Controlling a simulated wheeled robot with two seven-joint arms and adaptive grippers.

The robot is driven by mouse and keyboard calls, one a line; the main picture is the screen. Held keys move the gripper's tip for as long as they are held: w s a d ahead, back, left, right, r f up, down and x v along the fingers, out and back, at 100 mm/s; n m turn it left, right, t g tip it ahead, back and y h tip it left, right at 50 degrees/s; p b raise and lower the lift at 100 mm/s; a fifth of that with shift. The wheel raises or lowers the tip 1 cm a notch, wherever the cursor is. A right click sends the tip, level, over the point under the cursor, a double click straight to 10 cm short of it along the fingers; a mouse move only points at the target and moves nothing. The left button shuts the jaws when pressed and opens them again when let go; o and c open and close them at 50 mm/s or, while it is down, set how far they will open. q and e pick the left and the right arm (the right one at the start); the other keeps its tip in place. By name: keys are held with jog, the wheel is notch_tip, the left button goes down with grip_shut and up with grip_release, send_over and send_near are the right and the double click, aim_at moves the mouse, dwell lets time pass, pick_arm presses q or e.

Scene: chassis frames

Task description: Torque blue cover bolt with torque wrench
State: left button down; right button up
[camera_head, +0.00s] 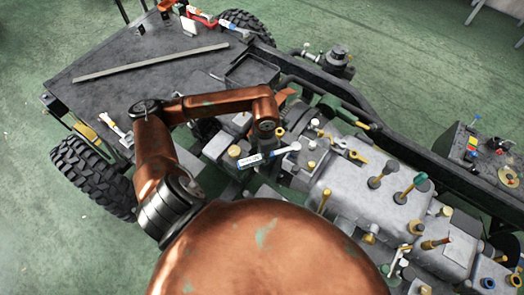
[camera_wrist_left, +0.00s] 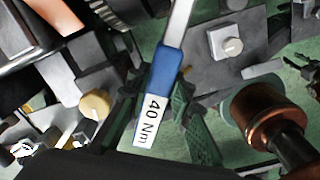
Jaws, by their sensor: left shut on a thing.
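The torque wrench (camera_head: 280,152) has a blue handle, a white label and a pale shaft. My left gripper (camera_head: 265,158) is shut on its handle above the engine block (camera_head: 345,195). The shaft points up and out of that view. In the head view the wrench lies sideways, its far end pointing right. My right gripper is not in view.
The engine block carries several upright bolts and tools, such as a green-topped one (camera_head: 420,178). A chassis rail (camera_head: 410,155) runs beside it. A flat dark plate (camera_head: 150,80) with a long bar lies at upper left. A parts tray (camera_head: 482,160) is at right.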

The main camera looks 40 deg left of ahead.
pick_arm(q)
jog(key=s+d+n+p, duration=0.2)
jog(key=d+n+p, duration=0.1)
jog(key=d+n, duration=0.3)
jog(key=shift+d+f+n, duration=0.3)
jog(key=shift+d+n, duration=0.1)
jog(key=shift+d, duration=0.4)
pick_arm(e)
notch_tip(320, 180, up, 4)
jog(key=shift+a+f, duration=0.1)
pick_arm(q)
jog(key=shift+s, duration=0.2)
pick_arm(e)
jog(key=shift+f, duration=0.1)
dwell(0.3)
pick_arm(q)
jog(key=shift+r, duration=0.1)
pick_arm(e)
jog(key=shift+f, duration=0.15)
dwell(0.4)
